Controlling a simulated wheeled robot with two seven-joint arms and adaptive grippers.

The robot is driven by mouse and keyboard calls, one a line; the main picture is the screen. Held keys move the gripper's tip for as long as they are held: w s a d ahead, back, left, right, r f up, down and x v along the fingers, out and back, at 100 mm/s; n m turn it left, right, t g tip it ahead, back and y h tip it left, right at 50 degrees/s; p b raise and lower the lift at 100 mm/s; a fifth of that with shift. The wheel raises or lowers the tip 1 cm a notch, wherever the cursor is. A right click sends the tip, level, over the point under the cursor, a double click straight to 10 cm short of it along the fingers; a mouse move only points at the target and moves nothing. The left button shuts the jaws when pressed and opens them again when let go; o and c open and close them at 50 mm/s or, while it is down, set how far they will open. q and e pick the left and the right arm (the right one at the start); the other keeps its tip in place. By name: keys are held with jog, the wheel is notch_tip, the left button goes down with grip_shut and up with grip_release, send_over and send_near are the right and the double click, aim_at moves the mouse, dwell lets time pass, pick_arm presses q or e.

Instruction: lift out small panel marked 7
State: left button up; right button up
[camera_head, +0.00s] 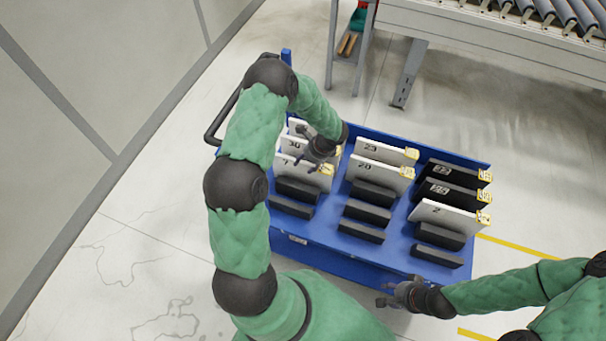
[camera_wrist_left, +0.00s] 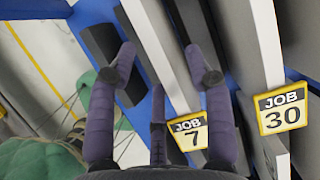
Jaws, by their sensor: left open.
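The small white panel marked 7 (camera_head: 318,180) stands upright in the front of the left column of the blue cart. In the left wrist view its white board (camera_wrist_left: 150,40) runs down to a yellow-edged JOB 7 tag (camera_wrist_left: 188,133). My left gripper (camera_head: 318,163) is over this panel's top edge. In the left wrist view my left gripper (camera_wrist_left: 160,62) is open, with the board showing between its spread fingers; I cannot tell whether they touch it. My right gripper (camera_head: 386,295) is empty by the cart's front edge, its fingers apart.
Panel 30 (camera_head: 294,143) stands close behind, its JOB 30 tag (camera_wrist_left: 282,108) near my left fingers. Panels 23 (camera_head: 385,150) and 20 (camera_head: 380,172) fill the middle column. Panel 2 (camera_head: 440,214) and dark panels (camera_head: 447,191) are at right. Black blocks (camera_head: 292,206) sit on the blue cart (camera_head: 330,247).

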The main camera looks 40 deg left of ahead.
aim_at(299, 168)
pick_arm(q)
jog(key=b+x, duration=0.2)
jog(key=x, duration=0.3)
jog(key=shift+s+a+f, duration=0.15)
jog(key=shift+a+f, duration=0.15)
grip_shut()
